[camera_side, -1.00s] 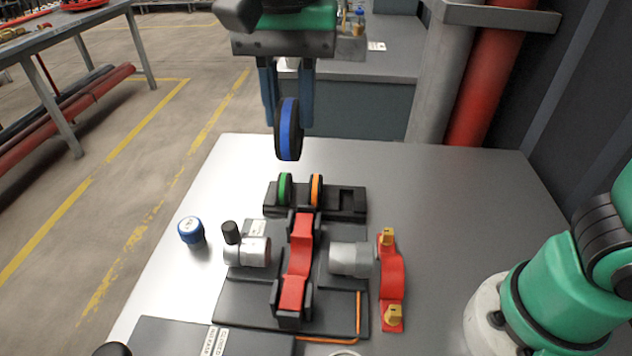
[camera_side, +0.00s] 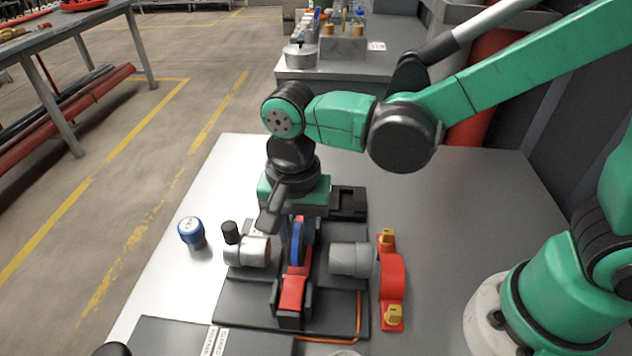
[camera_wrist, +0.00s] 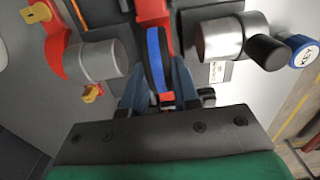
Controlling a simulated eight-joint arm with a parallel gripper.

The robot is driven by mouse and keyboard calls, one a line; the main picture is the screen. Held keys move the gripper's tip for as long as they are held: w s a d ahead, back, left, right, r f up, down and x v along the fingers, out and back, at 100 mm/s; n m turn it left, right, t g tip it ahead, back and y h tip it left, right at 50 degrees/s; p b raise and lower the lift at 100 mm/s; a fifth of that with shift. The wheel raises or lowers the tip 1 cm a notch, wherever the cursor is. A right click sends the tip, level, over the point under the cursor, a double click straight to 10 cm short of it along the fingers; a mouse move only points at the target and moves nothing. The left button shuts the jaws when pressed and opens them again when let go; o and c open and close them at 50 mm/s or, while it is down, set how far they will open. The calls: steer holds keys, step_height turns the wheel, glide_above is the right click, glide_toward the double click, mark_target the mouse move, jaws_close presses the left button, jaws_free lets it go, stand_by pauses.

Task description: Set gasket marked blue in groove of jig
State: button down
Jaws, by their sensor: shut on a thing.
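My gripper (camera_wrist: 160,92) is shut on the blue-marked gasket (camera_wrist: 155,60), a black ring with a blue band. In the side view the gasket (camera_side: 297,243) stands upright at the red cradle (camera_side: 292,292) in the middle of the black jig (camera_side: 245,303), between the two grey pipe ends. I cannot tell whether it touches the cradle or sits in a groove. My wrist hides the top of the gasket and most of the gasket rack.
A grey pipe piece (camera_side: 349,258) is right of the cradle and a metal one (camera_side: 247,250) left. A red clamp with yellow knobs (camera_side: 392,285) lies to the right. A blue-capped jar (camera_side: 191,232) stands at left. The rack's right end (camera_side: 348,203) shows an empty slot.

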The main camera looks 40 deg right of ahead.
mark_target(298, 227)
steer(key=shift+f, duration=1.1)
steer(key=c, duration=0.7)
jaws_free()
steer(key=shift+f, duration=0.1)
steer(key=shift+o, duration=0.2)
step_height(298, 227, up, 12)
steer(key=shift+f, duration=0.15)
steer(key=shift+d+r, duration=0.1)
steer(key=shift+r, duration=0.1)
steer(key=d+f+n+t, duration=0.3)
steer(key=d+n+t, duration=0.4)
steer(key=d, duration=0.8)
steer(key=shift+s+n, duration=0.35)
steer(key=shift+n, duration=0.65)
